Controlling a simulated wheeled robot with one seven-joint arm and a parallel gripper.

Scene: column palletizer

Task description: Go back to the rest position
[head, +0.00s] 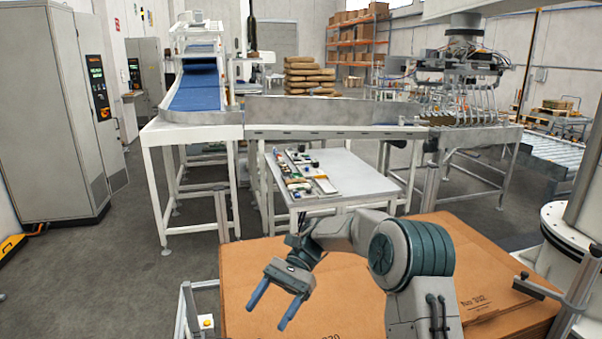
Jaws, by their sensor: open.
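My gripper (274,304) is in the lower middle of the head view, at the end of my bent arm. Its two blue fingers stand apart with nothing between them. They point down and to the left above a large brown cardboard surface (350,300) with printing on it. I cannot tell how high the fingertips are above the cardboard.
A small white table (345,172) with several small items stands beyond the cardboard. A blue-belted conveyor (198,92) and a palletizing machine (460,75) stand behind it. A grey cabinet (45,110) is at left. The floor (110,290) at left front is clear.

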